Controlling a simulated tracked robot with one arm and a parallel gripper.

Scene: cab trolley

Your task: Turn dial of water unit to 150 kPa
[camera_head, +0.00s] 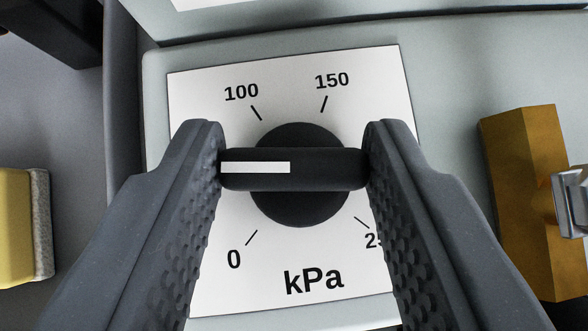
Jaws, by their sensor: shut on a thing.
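The dial (300,207) is a black round knob with a raised bar handle (328,170) lying across it. It sits on a white scale plate (345,272) marked kPa, with 0, 100 and 150 readable. A white pointer line (255,167) on the bar's left half points left, between the 0 and 100 marks. The 150 mark (324,104) is above the knob, slightly right. My gripper (293,165) is shut on the bar, one finger at each end. The fingers hide the scale at left and right; the lower-right number is partly covered.
The plate is on a pale grey panel of the unit (440,60). A brown-gold block (520,200) with a metal fitting (572,200) stands close on the right. A yellow block with a grey rough side (20,225) is at the far left.

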